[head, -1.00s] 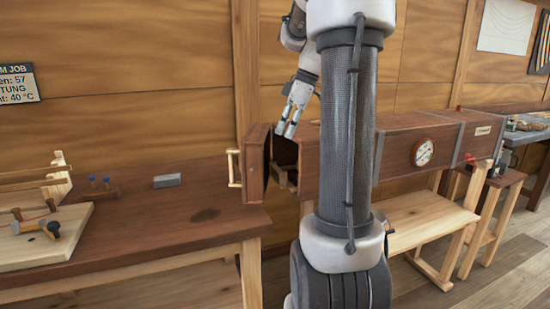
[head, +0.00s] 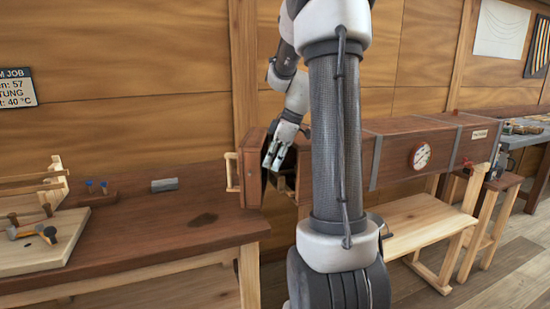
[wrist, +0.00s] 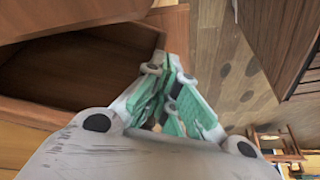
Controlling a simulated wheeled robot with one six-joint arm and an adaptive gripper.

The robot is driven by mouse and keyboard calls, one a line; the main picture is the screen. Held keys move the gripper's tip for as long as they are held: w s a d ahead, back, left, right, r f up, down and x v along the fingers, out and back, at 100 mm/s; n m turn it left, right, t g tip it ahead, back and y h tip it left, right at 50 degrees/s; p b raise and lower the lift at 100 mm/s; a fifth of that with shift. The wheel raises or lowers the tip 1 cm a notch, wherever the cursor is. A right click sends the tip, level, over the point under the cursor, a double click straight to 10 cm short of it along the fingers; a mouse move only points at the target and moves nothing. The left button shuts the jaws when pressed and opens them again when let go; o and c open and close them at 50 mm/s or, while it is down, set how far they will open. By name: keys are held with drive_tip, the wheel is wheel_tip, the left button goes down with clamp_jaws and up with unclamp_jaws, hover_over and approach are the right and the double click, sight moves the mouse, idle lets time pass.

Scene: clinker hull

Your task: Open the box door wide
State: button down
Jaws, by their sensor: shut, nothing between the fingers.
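The long brown wooden box (head: 393,160) lies across the middle right in the head view, partly hidden behind my arm. Its door (head: 253,170) at the left end stands partly open, with a pale wooden handle (head: 233,172) on its outer face. My gripper (head: 270,163) is shut and empty, at the gap between door and box, close to the door's inner side. Whether it touches the door cannot be told. In the wrist view the shut fingers (wrist: 178,105) are beside a wooden panel and a dark opening.
A brown workbench (head: 150,235) stands at left, with a grey block (head: 165,185) and a pale board (head: 35,255) holding tools. A pale low bench (head: 425,222) stands below the box. A round gauge (head: 420,156) is on the box's front.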

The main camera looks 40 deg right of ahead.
sight(244, 166)
drive_tip(key=w+a+m, duration=0.1)
drive_tip(key=w+a, duration=0.1)
drive_tip(key=a, duration=0.1)
drive_tip(key=w+a+m+h, duration=0.1)
drive_tip(key=w+a+m, duration=0.1)
drive_tip(key=w+a, duration=0.1)
drive_tip(key=shift+w+a+t, duration=0.15)
drive_tip(key=shift+w+t, duration=0.1)
drive_tip(key=shift+t, duration=0.15)
drive_tip(key=w+a+m+h, duration=0.2)
drive_tip(key=w+m, duration=0.4)
drive_tip(key=w, duration=0.7)
drive_tip(key=w+a+m+h, duration=0.1)
drive_tip(key=w+m, duration=0.5)
drive_tip(key=w, duration=0.7)
drive_tip(key=shift+a+m+h, duration=0.35)
drive_tip(key=shift+m+h, duration=0.05)
drive_tip(key=shift+h, duration=0.3)
drive_tip(key=shift+r, duration=0.1)
